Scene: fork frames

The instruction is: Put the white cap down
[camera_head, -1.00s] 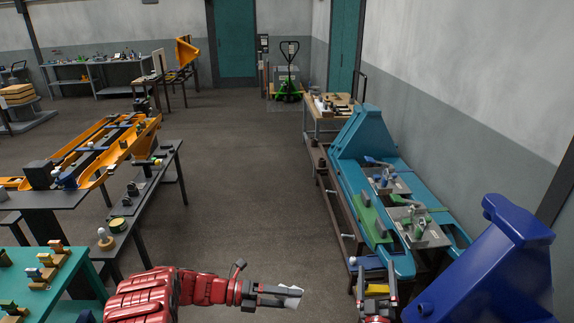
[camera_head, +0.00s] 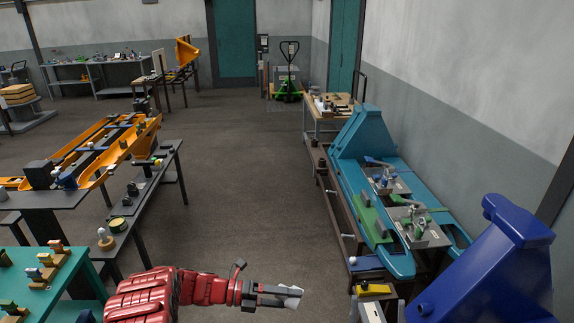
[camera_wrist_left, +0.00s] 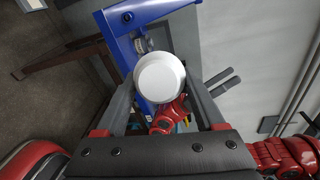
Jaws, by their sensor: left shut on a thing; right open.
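My left gripper (camera_head: 282,296) is shut on the white cap (camera_head: 291,298) and holds it in the air, over the floor, in the head view. In the left wrist view, the cap (camera_wrist_left: 160,77) is a round white disc between the two dark fingers of my left gripper (camera_wrist_left: 162,90). My right gripper is outside the head view. In the left wrist view, its two dark fingers (camera_wrist_left: 236,74) show apart and empty beyond the left fingers, with part of the red arm.
A teal bench fixture (camera_head: 352,182) with trays and small parts stands at right, by a blue frame (camera_head: 490,265). A yellow piece (camera_head: 374,289) lies near its front. A green table (camera_head: 45,293) with blocks is at lower left. The floor aisle between is clear.

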